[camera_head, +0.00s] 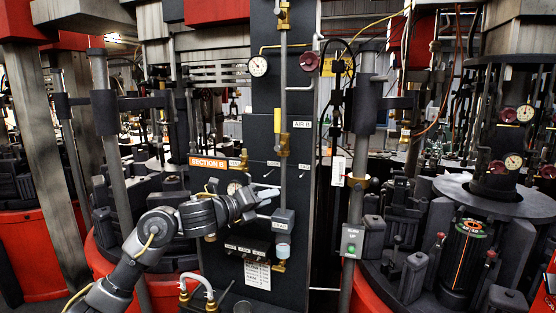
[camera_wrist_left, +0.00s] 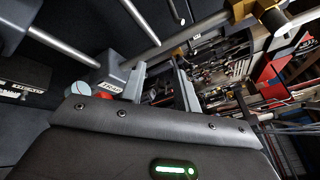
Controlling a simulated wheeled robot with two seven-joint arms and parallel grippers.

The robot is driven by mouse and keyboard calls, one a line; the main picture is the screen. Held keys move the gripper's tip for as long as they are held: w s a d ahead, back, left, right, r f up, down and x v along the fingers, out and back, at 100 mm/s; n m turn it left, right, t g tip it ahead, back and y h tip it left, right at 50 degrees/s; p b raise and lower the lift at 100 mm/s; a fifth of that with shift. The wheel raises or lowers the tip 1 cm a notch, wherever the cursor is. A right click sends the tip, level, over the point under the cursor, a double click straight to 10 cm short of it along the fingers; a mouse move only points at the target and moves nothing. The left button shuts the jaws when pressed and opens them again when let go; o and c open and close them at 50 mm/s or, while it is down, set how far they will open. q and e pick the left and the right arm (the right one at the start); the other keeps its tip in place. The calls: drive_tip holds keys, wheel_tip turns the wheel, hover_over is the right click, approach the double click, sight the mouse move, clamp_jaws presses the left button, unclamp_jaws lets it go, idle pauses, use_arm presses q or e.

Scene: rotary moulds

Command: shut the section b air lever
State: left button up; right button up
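The section B air lever (camera_head: 277,120) is a yellow handle on a vertical pipe of the dark panel, beside the "AIR B" label (camera_head: 302,124). It stands upright, along the pipe, above a brass valve body (camera_head: 283,146). My left gripper (camera_head: 268,197) is below the lever, in front of the panel near a grey box on the pipe, and does not touch the lever. In the left wrist view its two fingers (camera_wrist_left: 160,85) are apart with nothing between them. A brass fitting (camera_wrist_left: 240,8) shows at the top there; the yellow handle is not clearly visible. My right gripper is out of view.
The orange "SECTION B" sign (camera_head: 209,163) is left of the pipe. A grey box (camera_head: 283,219) and a brass drain fitting (camera_head: 280,266) are below. Moulding machinery stands on both sides.

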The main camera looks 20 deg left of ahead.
use_arm(q)
wheel_tip(320, 180, up, 13)
drive_tip(key=s+a+m+h, duration=0.1)
drive_tip(key=s+a+m, duration=0.15)
drive_tip(key=m, duration=0.35)
drive_tip(key=m+h, duration=0.1)
drive_tip(key=m, duration=0.4)
approach(277, 113)
drive_tip(key=shift+p+x, duration=2.3)
drive_tip(key=shift+x, duration=3)
drive_tip(key=shift+w+a, duration=0.15)
drive_tip(key=shift+a, duration=0.05)
clamp_jaws()
